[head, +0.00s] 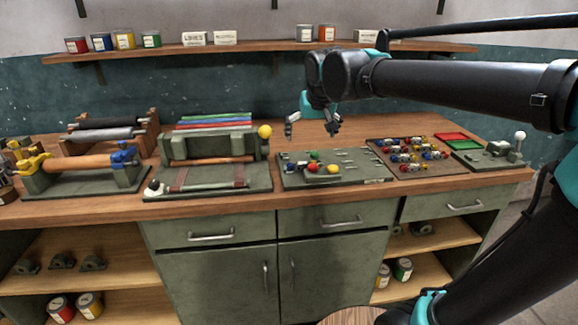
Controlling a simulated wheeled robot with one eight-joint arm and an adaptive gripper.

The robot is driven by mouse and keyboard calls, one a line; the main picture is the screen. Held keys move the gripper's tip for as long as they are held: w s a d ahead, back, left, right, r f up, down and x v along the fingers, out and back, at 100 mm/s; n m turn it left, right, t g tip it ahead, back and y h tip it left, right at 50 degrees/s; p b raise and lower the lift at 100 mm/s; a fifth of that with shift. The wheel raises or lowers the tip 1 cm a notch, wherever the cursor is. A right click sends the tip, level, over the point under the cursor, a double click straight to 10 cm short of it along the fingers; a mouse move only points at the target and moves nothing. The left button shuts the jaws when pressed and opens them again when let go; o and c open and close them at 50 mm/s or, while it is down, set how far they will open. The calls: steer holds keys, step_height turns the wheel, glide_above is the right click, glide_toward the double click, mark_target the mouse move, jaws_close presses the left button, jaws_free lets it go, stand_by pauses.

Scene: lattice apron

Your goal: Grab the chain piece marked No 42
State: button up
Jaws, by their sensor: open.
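My gripper (310,131) hangs above the middle of the bench with its two fingers spread apart and nothing between them. No marking "No 42" can be read in the head view, so I cannot tell which piece is the chain piece. A brown board (376,146) right of the gripper carries several small red, blue, yellow and white pieces (410,150), too small to tell apart. A grey-green plate (292,180) below the gripper bears red, green and yellow knobs (333,169) and several small metallic bits (352,160).
A roller device (207,161) with a yellow ball knob stands left of the plate. Another roller stand (85,163) is farther left. A red and green tray (457,140) and a white-knobbed lever device (495,153) are at the right. A shelf (262,46) with cans runs behind, above gripper height.

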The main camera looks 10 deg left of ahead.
glide_toward(303, 163)
steer(key=x, duration=0.4)
steer(key=shift+s+a+f, duration=0.1)
steer(key=shift+s+f, duration=0.05)
steer(key=shift+s, duration=0.15)
steer(key=shift+x, duration=2.6)
steer(key=shift+w, duration=0.2)
steer(key=c, duration=1.4)
